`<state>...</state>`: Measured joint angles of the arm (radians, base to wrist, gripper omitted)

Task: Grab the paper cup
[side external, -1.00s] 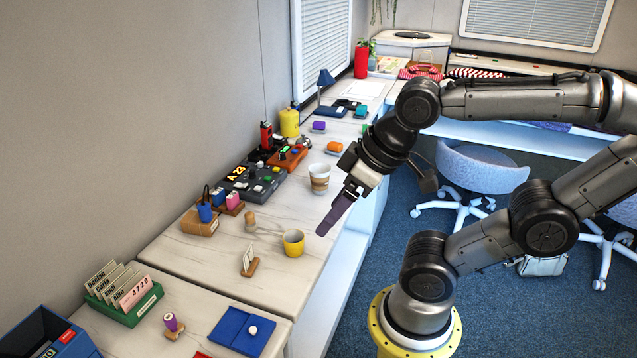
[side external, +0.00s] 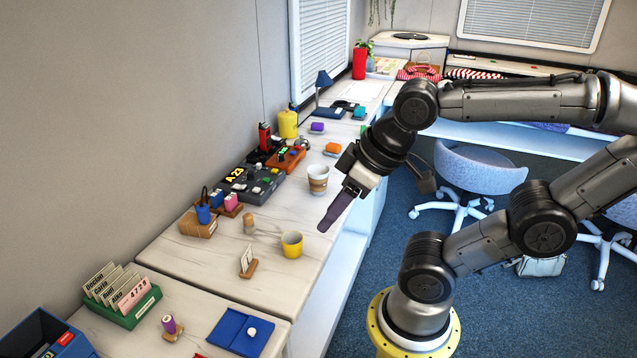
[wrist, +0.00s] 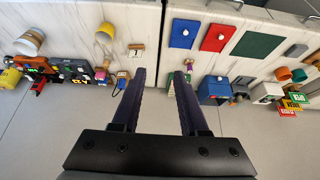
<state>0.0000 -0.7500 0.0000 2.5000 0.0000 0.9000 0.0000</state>
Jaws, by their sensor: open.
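The paper cup (side external: 318,180) is white with a brown band. It stands upright on the pale counter near its right edge, in the middle of the side view. It also shows at the upper left of the wrist view (wrist: 30,42). My gripper (side external: 324,226) points down to the left, to the right of and nearer the camera than the cup, apart from it. In the wrist view my gripper (wrist: 161,73) has its two dark purple fingers spread with nothing between them. The cup lies well left of the fingers there.
A yellow mug (side external: 292,245) stands nearer the camera on the counter (side external: 212,262). Left of the cup is a grey control box (side external: 252,184), with an orange device (side external: 287,158) behind it. A card holder (side external: 248,265) stands left of the mug. Bare counter surrounds the cup's near side.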

